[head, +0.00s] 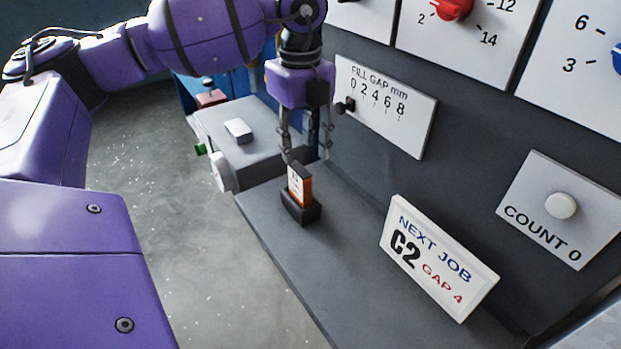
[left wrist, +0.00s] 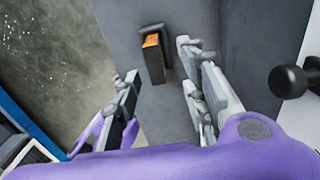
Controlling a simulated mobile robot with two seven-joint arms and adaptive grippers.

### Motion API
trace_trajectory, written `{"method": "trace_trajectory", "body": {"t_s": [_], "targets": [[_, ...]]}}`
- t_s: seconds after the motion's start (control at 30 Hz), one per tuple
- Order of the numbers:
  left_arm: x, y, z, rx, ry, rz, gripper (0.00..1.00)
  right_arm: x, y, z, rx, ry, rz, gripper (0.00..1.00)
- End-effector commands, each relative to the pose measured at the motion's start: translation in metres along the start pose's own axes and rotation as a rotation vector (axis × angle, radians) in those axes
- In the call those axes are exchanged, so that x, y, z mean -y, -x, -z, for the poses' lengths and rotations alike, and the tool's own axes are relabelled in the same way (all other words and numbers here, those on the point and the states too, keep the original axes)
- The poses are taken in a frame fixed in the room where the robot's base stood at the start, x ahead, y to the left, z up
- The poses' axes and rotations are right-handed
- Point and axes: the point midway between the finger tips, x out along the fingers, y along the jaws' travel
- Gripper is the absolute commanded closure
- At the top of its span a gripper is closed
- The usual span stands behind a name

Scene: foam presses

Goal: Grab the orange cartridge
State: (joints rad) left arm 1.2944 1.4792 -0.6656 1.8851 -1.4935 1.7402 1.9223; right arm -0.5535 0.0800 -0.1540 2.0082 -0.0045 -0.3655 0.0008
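The orange cartridge (head: 300,184) has a white label and stands upright in a small dark holder (head: 300,213) on the grey ledge. In the left wrist view the cartridge (left wrist: 153,57) shows its orange top, ahead of the fingers and toward the left of the gap between them. My left gripper (head: 306,157) points down just above and behind the cartridge in the head view. Its fingers are apart with nothing between them, as the left wrist view (left wrist: 160,82) also shows. I see no contact with the cartridge. My right gripper is not in view.
A "NEXT JOB C2 GAP 4" sign (head: 437,258) stands on the ledge (head: 350,280) to the right. A grey press block (head: 240,150) with a white piece on top lies left of the gripper. The "FILL GAP mm" scale (head: 385,108) with a black knob is on the wall close by.

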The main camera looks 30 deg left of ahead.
Motion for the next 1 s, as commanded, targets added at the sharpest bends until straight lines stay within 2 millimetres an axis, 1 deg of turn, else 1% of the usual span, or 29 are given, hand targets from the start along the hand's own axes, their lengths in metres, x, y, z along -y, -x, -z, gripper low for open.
{"method": "trace_trajectory", "body": {"t_s": [0.1, 0.2, 0.37, 0.5, 0.6, 0.8, 1.0], "targets": [[-0.002, -0.015, 0.0, 0.0, 0.001, -0.005, 0.61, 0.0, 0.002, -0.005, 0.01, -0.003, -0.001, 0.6], [-0.003, -0.026, 0.001, -0.002, -0.001, -0.003, 0.61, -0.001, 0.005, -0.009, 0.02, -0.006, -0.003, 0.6], [-0.007, -0.048, 0.001, -0.003, -0.003, -0.003, 0.61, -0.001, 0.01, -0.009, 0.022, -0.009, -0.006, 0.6], [-0.007, -0.067, 0.002, -0.004, -0.003, -0.002, 0.61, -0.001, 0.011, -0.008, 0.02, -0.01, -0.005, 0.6], [-0.006, -0.072, 0.002, -0.004, -0.003, -0.001, 0.61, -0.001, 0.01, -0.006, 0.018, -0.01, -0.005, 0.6], [-0.006, -0.072, 0.002, -0.004, -0.003, -0.001, 0.61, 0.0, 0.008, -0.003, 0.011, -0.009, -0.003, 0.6], [-0.006, -0.072, 0.002, -0.004, -0.003, -0.001, 0.87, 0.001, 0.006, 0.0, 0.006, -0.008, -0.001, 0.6]]}}
